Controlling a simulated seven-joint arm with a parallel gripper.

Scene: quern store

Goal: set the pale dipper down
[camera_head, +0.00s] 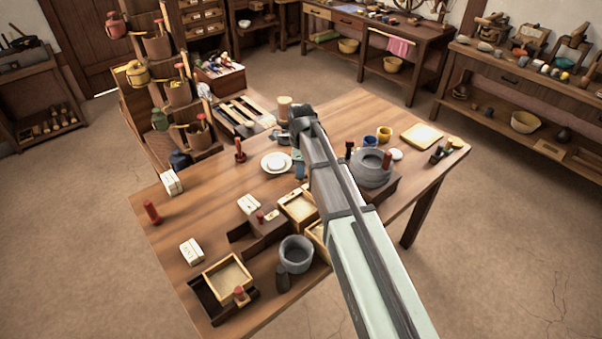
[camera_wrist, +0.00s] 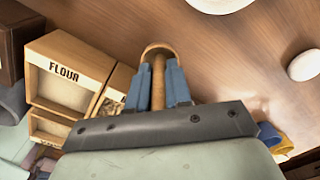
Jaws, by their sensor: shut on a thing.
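My gripper (camera_wrist: 160,72) has blue fingers shut on the handle of a wooden dipper (camera_wrist: 158,92). In the wrist view the dipper's round, light brown end (camera_wrist: 158,49) shows just beyond the fingertips. In the head view the blue fingers of my gripper (camera_head: 299,165) point down over the middle of the table (camera_head: 185,215), just right of the white plate (camera_head: 276,163). My arm hides most of the dipper there. I cannot tell whether the dipper touches the table.
A box marked FLOUR (camera_wrist: 66,70) stands close to the gripper on the left in the wrist view. A grey stone quern (camera_head: 371,168), a blue cup (camera_head: 370,142) and a yellow cup (camera_head: 384,133) stand right of my arm. Bare wood shows at the table's left.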

